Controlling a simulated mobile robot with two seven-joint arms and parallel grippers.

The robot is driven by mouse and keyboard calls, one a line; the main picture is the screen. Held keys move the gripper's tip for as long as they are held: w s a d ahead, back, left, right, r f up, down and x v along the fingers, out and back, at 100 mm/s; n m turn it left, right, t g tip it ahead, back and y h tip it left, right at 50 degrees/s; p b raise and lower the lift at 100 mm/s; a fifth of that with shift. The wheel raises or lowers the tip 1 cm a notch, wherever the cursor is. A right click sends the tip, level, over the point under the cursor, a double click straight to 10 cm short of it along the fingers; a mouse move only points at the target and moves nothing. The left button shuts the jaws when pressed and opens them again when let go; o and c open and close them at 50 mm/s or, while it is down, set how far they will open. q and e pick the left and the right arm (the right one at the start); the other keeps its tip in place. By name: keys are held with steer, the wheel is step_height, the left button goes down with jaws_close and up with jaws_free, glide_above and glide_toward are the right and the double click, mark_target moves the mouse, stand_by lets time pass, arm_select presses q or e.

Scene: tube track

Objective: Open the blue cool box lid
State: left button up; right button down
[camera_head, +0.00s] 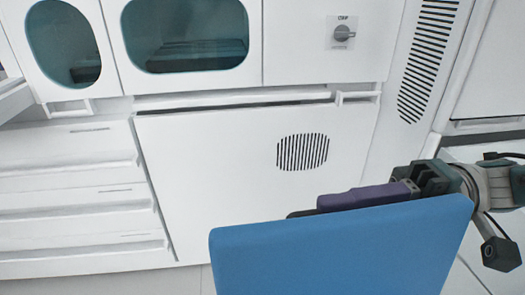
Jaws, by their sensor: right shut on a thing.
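A large blue panel, which looks like the cool box lid (345,250), stands tilted up at the bottom of the head view. Its lower part runs out of the frame, and the box's body is not in view. My right gripper (320,207) comes in from the right, with its purple finger lying along the lid's top edge, partly behind it. It is shut on the lid, though the lid hides the contact itself. My left gripper is not in view.
A white cabinet wall stands behind, with a vented panel (225,160) and a knob (343,34). White drawers (70,180) are at the left, and windowed doors (185,35) are above. Floor shows at the lower left and lower right.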

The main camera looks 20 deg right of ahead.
mark_target(424, 198)
steer(key=c, duration=0.9)
jaws_free()
steer(key=b+v, duration=0.3)
steer(key=v, duration=0.7)
steer(key=shift+b, duration=0.4)
